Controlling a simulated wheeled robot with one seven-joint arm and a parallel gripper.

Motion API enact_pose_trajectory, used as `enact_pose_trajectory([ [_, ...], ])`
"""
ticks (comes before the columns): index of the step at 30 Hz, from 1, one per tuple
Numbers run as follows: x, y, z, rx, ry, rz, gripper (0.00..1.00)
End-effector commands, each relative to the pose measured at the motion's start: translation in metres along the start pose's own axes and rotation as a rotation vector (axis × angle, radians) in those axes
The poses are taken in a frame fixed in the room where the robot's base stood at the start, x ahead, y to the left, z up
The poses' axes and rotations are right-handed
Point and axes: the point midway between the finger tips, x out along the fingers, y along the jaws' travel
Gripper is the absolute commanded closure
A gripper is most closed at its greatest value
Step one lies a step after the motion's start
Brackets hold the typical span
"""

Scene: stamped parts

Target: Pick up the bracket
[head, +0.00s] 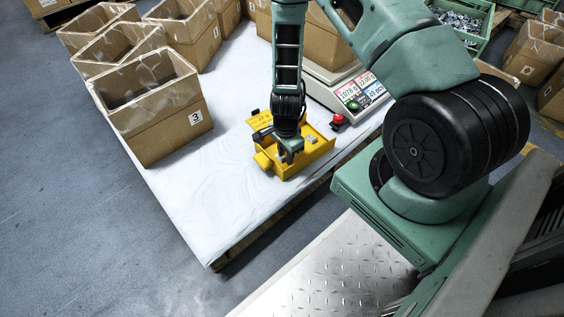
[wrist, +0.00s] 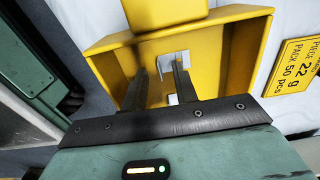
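A small light-grey metal bracket (wrist: 175,58) lies in the yellow bin (wrist: 105,57). In the wrist view the right finger covers part of it, so its full shape is hidden. In the head view a small grey piece (head: 312,139) shows inside the yellow bin (head: 302,165), just right of my gripper (head: 287,157). My gripper (wrist: 160,72) points down into the bin. Its two dark fingers are apart, with the right fingertip over or beside the bracket; I cannot tell whether they touch. Nothing is held between the fingers.
A scale (head: 345,92) with a display stands behind the bin, and a red button (head: 337,120) is right of it. Cardboard boxes (head: 160,125) stand at the left and back of the white table (head: 205,185). A green crate of parts (head: 455,22) is far right. The table's front left is clear.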

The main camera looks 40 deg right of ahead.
Motion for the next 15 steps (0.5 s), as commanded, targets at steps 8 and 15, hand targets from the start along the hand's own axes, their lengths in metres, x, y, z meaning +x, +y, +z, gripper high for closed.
enact_pose_trajectory([
  [8, 0.0035, -0.0008, -0.0001, 0.000, 0.000, -0.002, 0.74],
  [15, 0.0035, -0.0008, 0.0000, 0.000, 0.000, -0.002, 1.00],
])
